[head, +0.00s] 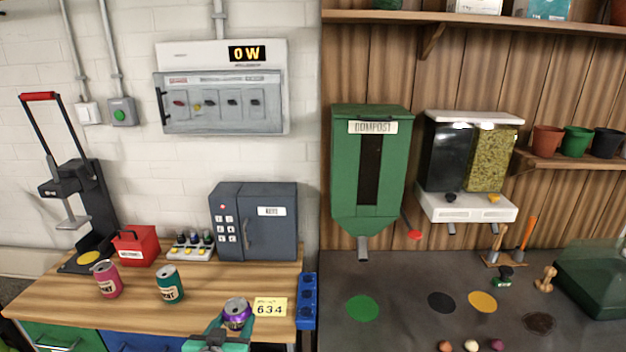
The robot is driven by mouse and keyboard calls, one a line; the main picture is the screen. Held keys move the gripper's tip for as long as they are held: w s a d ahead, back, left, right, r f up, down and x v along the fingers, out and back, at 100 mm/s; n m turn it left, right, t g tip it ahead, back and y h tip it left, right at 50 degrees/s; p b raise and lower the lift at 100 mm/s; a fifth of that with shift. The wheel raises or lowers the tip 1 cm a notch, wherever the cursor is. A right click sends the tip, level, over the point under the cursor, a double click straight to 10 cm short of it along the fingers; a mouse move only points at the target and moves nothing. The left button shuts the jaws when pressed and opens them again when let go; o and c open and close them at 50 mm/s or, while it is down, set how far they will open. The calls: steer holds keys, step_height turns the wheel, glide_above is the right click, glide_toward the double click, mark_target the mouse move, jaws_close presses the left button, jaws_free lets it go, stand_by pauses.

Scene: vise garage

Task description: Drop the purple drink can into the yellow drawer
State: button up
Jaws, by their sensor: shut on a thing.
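The purple drink can (237,313) is upright near the front right of the wooden workbench, beside the yellow 634 card. My gripper (228,328) comes in from the bottom edge and is shut on the can, with its fingers around the can's lower part. I cannot tell whether the can touches the bench top or is held above it. The yellow drawer is not visible. Under the bench a green drawer front (58,338) and a blue drawer front (135,342) show at the bottom edge, and my gripper covers the area to their right.
On the bench (205,285) stand a pink can (107,280), a teal can (170,285), a red box (136,246), a grey safe (254,222) and a yellow 634 card (270,307). A blue holder (307,300) hangs at the bench's right end.

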steer(key=shift+a, duration=0.45)
steer(key=shift+s+a+f, duration=0.1)
steer(key=shift+a, duration=0.05)
steer(key=shift+f, duration=2.8)
steer(key=o, duration=1.2)
steer(key=v, duration=1)
steer(key=shift+s+r, duration=0.25)
steer(key=shift+s, duration=0.1)
